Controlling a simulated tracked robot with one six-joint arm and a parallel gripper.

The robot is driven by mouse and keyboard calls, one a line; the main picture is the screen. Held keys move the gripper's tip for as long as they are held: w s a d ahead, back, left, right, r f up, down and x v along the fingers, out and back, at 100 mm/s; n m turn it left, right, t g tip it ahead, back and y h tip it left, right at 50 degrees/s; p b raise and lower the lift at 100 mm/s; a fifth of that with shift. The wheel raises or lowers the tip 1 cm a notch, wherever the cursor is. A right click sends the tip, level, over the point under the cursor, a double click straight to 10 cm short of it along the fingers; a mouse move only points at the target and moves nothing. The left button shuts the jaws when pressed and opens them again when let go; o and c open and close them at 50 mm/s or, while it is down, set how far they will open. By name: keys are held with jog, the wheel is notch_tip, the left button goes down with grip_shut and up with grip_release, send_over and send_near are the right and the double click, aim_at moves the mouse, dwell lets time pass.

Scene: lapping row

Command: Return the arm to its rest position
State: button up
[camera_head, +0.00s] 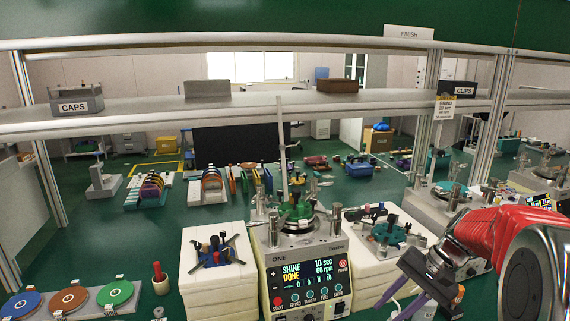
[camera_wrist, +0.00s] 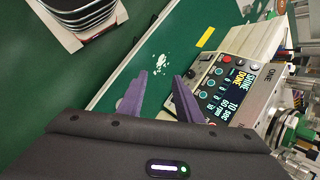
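My gripper (camera_head: 396,306) is at the lower right of the head view, at the end of my red and grey arm. It hangs in front of and to the right of the lapping machine (camera_head: 305,240). In the wrist view my gripper (camera_wrist: 160,78) shows two purple fingers spread apart with nothing between them. The machine's display (camera_head: 308,272) reads "SHINE DONE 10 sec 60 rpm". The machine also shows in the wrist view (camera_wrist: 238,66), tilted, to the right of the fingers. The rest position is not marked in either view.
A white block (camera_head: 215,285) with a dark blue fixture stands left of the machine; another fixture (camera_head: 385,235) stands right. Colored discs (camera_head: 68,299) lie at lower left. A shelf (camera_head: 250,105) with CAPS and CLIPS holders spans above. White specks (camera_wrist: 161,64) lie on the green surface.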

jog(key=s+a+r+n+t+h, duration=0.1)
jog(key=s+a+r+n+h, duration=0.1)
jog(key=s, duration=0.4)
jog(key=s+a+r+n+t+h, duration=0.2)
jog(key=s+a+r+n, duration=0.1)
jog(key=s, duration=0.4)
jog(key=s+a+r+n+t+h, duration=0.2)
jog(key=s+a, duration=0.2)
jog(key=s, duration=0.3)
jog(key=shift+a+r+n, duration=0.25)
jog(key=shift+r+n, duration=0.05)
jog(key=shift+s, duration=0.2)
